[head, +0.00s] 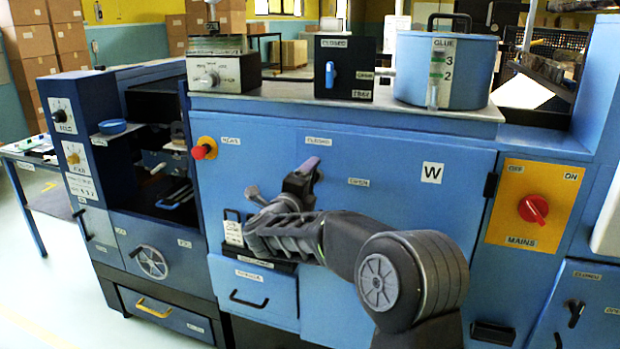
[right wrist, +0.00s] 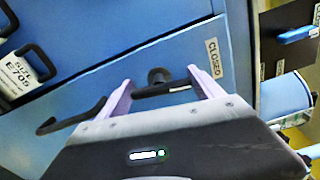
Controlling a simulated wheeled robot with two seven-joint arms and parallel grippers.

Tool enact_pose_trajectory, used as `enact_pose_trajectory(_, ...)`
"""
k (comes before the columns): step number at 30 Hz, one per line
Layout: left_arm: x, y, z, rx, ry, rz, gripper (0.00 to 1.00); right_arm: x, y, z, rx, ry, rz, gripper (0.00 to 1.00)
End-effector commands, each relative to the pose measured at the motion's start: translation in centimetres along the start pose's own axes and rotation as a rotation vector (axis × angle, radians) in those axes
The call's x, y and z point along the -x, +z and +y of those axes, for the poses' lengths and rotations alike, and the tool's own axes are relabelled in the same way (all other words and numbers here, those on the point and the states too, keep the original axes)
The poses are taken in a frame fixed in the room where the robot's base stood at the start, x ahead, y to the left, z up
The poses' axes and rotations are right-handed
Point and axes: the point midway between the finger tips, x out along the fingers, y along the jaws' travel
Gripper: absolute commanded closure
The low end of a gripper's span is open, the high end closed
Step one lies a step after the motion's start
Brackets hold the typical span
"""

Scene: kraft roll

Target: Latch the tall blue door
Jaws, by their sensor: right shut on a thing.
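The tall blue door (head: 400,155) is the broad front panel of the middle machine; it looks close to flush, but I cannot tell whether a small gap remains. A CLOSED label (head: 318,141) is above the handle and another label (head: 358,182) is to its right. My right gripper (head: 282,178) is at the door, its purple fingers on either side of a black lever handle (right wrist: 168,89), shut on it. In the right wrist view the lever's bar runs between the fingers, near the CLOSED label (right wrist: 213,58). My left gripper is not in view.
A red button (head: 203,150) sticks out at the panel's upper left. The MAINS switch (head: 533,209) is at right. Below are a drawer (head: 250,290) and a pull with a size tag (head: 233,232). A glue pot (head: 445,70) and a black switch box (head: 345,68) stand on top.

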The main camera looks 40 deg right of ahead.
Motion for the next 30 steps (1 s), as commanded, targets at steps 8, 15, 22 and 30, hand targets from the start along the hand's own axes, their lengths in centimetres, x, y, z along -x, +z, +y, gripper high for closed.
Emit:
enact_pose_trajectory(8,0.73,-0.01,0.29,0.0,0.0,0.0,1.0,0.04,0.1,0.07,0.138,0.001,-0.001,0.64)
enact_pose_trajectory(15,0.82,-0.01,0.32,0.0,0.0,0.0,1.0,0.03,0.09,0.18,0.175,0.001,-0.002,0.64)
enact_pose_trajectory(22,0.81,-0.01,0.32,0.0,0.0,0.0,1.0,0.03,0.09,0.2,0.178,0.001,-0.002,0.64)
enact_pose_trajectory(30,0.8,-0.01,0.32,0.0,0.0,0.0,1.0,0.02,0.07,0.18,0.176,0.001,-0.001,0.09)
